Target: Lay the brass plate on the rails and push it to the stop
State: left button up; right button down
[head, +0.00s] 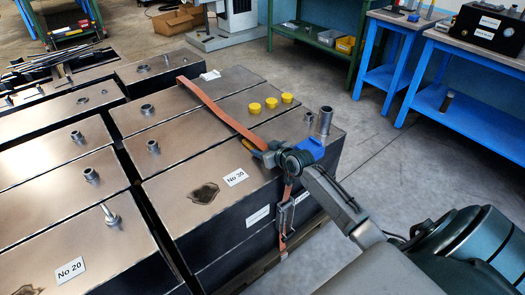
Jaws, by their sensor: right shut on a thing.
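I cannot make out a brass plate, rails or a stop in the head view. My right gripper (270,156) is at the near right edge of the large metal blocks, where an orange strap (222,112) runs over the edge. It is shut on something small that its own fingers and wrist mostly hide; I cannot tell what. A blue piece (311,148) shows just right of the gripper. A thin yellowish edge shows at the fingers. My left gripper is not in view.
Large metal blocks (205,178) with upright studs fill the left. Several yellow caps (271,103) and a metal cylinder (324,120) stand on top. A ratchet buckle (286,214) hangs at the side. Blue benches (455,105) stand at right; the floor between is clear.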

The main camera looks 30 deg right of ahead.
jog(key=shift+r, duration=1.8)
jog(key=s+a, duration=0.3)
jog(key=s, duration=0.1)
jog(key=s+a, duration=0.3)
jog(key=s+a+r+p, duration=0.1)
jog(key=s+a, duration=0.2)
jog(key=s, duration=0.1)
jog(key=shift+s, duration=0.35)
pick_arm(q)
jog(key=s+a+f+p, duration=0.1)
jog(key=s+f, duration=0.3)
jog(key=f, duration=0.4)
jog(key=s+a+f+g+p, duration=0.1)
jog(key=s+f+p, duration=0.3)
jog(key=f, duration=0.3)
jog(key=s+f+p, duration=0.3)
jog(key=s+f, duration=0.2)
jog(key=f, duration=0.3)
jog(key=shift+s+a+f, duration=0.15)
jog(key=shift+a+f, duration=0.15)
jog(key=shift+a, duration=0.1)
pick_arm(e)
jog(key=a+r, duration=0.6)
jog(key=r, duration=0.3)
jog(key=a+r+h, duration=0.1)
jog(key=a+r, duration=0.6)
jog(key=r, duration=0.3)
jog(key=shift+s+a+r+m, duration=0.15)
jog(key=shift+s+m, duration=0.15)
jog(key=shift+m, duration=0.1)
